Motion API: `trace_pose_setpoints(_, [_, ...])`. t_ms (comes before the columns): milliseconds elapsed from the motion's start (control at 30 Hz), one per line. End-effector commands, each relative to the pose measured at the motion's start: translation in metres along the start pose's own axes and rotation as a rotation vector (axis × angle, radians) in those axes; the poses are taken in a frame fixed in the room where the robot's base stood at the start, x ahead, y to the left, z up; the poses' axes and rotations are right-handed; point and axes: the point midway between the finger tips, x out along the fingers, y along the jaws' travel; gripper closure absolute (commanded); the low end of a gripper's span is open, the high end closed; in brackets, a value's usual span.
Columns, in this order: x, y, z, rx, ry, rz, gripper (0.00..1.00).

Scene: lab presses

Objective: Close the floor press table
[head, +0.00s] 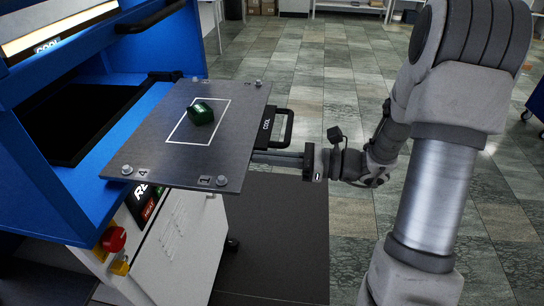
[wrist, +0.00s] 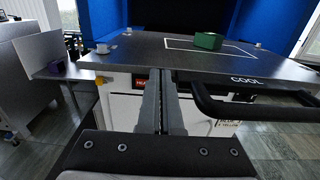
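The floor press is a blue cabinet (head: 60,165) on a white base (head: 182,255). Its grey table plate (head: 150,145) is out in front of the dark opening (head: 75,120). The plate also shows in the wrist view (wrist: 130,55). A black handle marked COOL (head: 289,127) is on its outer edge; in the wrist view the handle (wrist: 262,112) is to the right of my fingers. My gripper (head: 256,157) is at the outer edge, nearer the camera than the handle. In the wrist view its fingers (wrist: 161,76) are together with nothing between them. I cannot tell whether they touch the plate.
A dark green block (head: 201,112) lies on the plate in a white outlined square. A red emergency button (head: 113,239) is on the base's front. A dark mat (head: 275,235) lies on the floor below. Tiled floor is clear behind my arm.

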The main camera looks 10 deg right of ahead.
Motion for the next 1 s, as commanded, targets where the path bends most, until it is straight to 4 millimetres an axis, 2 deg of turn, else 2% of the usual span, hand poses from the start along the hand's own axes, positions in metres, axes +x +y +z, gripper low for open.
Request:
trace_pose_setpoints(267, [0.063,0.003,0.002,0.000,-0.004,0.012,1.00])
trace_pose_setpoints(800, [0.214,0.004,-0.001,0.000,-0.004,0.011,1.00])
trace_pose_setpoints(1000, [0.262,0.004,-0.001,-0.001,-0.004,0.009,1.00])
